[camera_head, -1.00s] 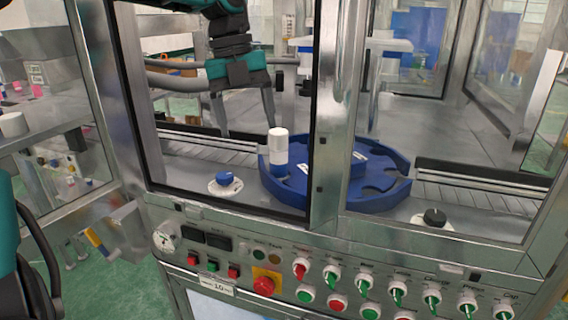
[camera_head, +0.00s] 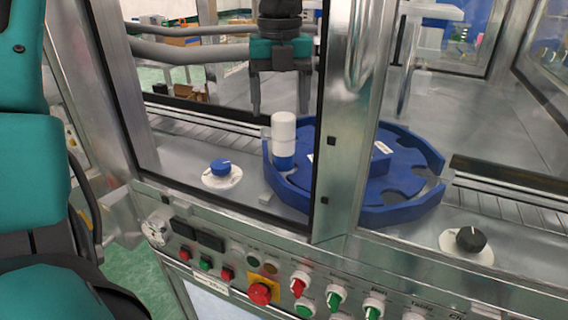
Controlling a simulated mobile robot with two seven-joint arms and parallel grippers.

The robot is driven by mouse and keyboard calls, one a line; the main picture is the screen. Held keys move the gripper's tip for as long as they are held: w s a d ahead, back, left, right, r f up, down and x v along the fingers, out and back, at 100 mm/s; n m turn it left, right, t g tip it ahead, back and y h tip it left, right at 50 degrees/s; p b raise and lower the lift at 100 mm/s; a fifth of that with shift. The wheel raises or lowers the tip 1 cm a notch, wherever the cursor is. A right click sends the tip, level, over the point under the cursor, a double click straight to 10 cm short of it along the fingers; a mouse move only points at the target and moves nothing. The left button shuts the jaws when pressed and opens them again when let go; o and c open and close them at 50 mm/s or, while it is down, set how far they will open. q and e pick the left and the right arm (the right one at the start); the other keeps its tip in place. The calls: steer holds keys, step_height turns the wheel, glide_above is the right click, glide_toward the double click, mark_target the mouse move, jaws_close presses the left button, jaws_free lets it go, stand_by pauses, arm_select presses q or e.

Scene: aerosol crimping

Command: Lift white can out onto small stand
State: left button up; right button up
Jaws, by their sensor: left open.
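The white can (camera_head: 283,130) stands upright in a notch at the left rim of the blue round turntable (camera_head: 400,212). Its lower part is blue. My left gripper (camera_head: 280,108) points down, open and empty, with its fingers above and to either side of the can's top in the picture. How far behind the can they are I cannot tell. I cannot identify the small stand for sure; a white disc with a blue top (camera_head: 221,171) sits on the deck left of the turntable. My right gripper is not in view.
A metal door post (camera_head: 348,130) crosses in front of the turntable. A conveyor (camera_head: 205,130) runs behind the can. A black knob (camera_head: 470,240) on a white disc is at the right. The control panel (camera_head: 225,262) lies in front. The deck between disc and turntable is mostly clear.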

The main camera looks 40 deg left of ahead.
mark_target(283, 116)
arm_select(q)
steer(key=shift+w+d+f, duration=0.1)
steer(key=shift+d+f, duration=0.1)
steer(key=shift+f, duration=1.35)
steer(key=shift+d+f, duration=0.15)
steer(key=shift+f, duration=1.4)
steer(key=shift+c, duration=0.3)
jaws_close()
